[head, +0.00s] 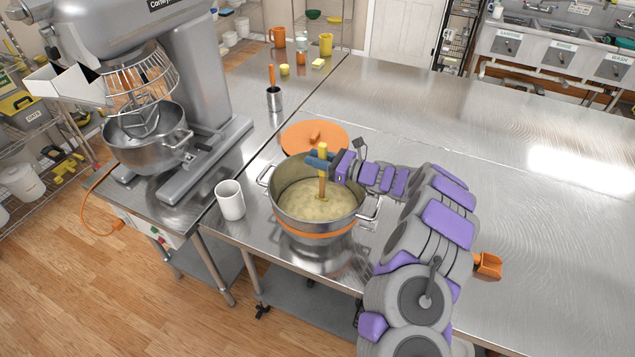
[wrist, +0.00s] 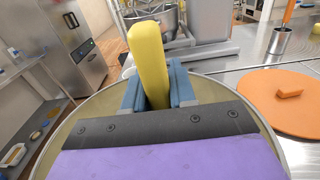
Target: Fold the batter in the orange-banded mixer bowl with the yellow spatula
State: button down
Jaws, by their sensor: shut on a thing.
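The steel mixer bowl with an orange band (head: 316,236) stands on the steel table and holds pale batter (head: 300,200). The yellow spatula (head: 322,172) stands close to upright in the bowl, its lower end at or in the batter; how deep it goes I cannot tell. My gripper (head: 319,160) is shut on the spatula's upper handle, above the bowl. In the wrist view the yellow handle (wrist: 149,62) is between the blue fingers, and the bowl's rim (wrist: 66,125) curves below; the spatula's lower end is hidden there.
A round orange lid (head: 297,133) lies just behind the bowl. A white mug (head: 230,200) stands left of it. A large stand mixer (head: 205,90) is at the left. An orange scoop (head: 487,265) lies right of my arm. The table's right side is clear.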

jog(key=shift+w+d+r, duration=0.25)
jog(key=shift+w+r, duration=0.25)
jog(key=shift+w, duration=0.25)
jog(key=shift+w+d+r, duration=0.25)
jog(key=shift+w+r, duration=0.2)
jog(key=shift+w, duration=0.3)
jog(key=s+d, duration=0.1)
jog(key=s, duration=0.9)
jog(key=shift+d+b, duration=0.3)
dwell(0.6)
